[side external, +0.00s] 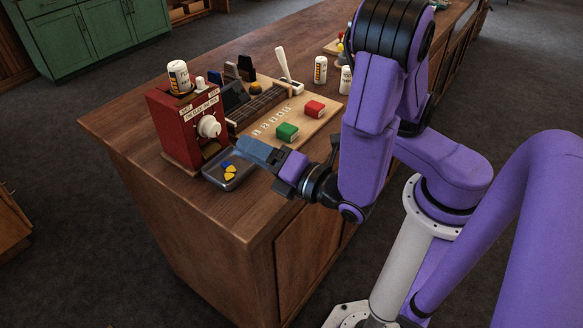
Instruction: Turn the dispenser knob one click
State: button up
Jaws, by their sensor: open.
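The red dispenser (180,140) stands near the left end of the wooden counter. Its round white knob (209,127) is on the front face.
Small bottles (320,70) stand farther back. A labelled jar (179,77) is on top of the dispenser. The counter's front left is clear.

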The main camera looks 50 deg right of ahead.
jog(key=s, duration=0.7)
jog(key=shift+s, duration=0.2)
jog(key=s+d+m+g+h, duration=0.1)
jog(key=d+m+g+h, duration=0.65)
jog(key=d+g, duration=0.4)
jog(key=s+r+m+g+y, duration=0.2)
jog(key=s+m+g+y, duration=0.2)
jog(key=s+g+y, duration=0.2)
jog(key=shift+s+y, duration=0.6)
jog(key=shift+y, duration=0.35)
dwell(1.1)
